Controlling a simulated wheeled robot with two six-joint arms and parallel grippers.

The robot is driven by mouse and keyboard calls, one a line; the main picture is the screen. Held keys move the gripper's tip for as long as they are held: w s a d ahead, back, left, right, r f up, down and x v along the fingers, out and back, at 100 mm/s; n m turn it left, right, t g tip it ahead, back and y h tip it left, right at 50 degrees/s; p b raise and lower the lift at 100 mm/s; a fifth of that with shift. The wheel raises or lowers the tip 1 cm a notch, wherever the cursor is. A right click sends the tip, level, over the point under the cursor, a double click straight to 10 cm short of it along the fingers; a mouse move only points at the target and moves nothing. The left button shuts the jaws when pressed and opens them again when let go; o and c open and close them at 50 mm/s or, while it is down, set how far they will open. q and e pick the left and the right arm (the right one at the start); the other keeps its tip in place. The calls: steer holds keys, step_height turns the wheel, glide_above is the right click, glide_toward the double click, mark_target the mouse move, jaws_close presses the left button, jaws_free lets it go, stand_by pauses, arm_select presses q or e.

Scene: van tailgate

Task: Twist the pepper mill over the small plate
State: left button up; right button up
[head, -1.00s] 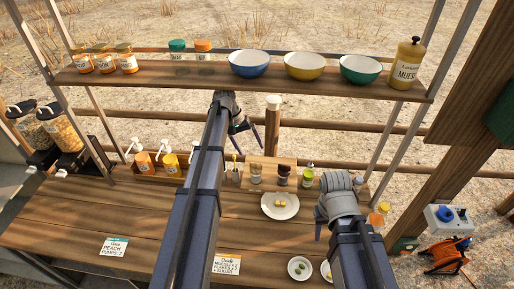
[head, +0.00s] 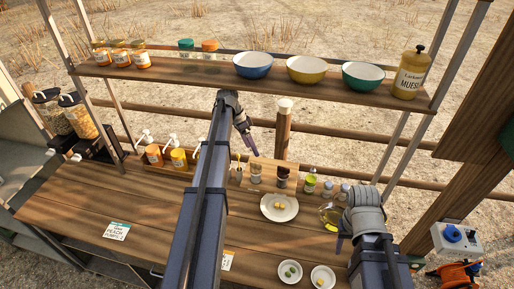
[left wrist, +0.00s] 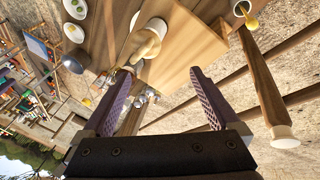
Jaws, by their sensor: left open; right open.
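Two small jar-like items, one clear (head: 256,173) and one dark (head: 282,177), stand on the wooden board in the head view; I cannot tell which is the pepper mill. A white plate (head: 279,207) with yellow pieces lies in front of them. Two smaller dishes, one with green bits (head: 290,272) and one with yellow bits (head: 322,278), lie nearer. My left gripper (head: 251,150) is open and empty, above and behind the clear jar. In the left wrist view its fingers (left wrist: 166,85) are spread, with a tan rounded item (left wrist: 146,42) beyond them. My right gripper (head: 340,240) is open, partly hidden by its arm.
A glass jug of yellow liquid (head: 330,218) stands right beside my right gripper. A green-labelled bottle (head: 310,183) stands beside the jars. Pump bottles (head: 154,155) are at the left. A shelf with bowls (head: 306,70) runs above. The left counter is mostly clear.

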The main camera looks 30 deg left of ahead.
arm_select(q)
steer(key=shift+s+m, duration=0.1)
steer(key=shift+m, duration=0.6)
arm_select(e)
steer(key=shift+d, duration=0.5)
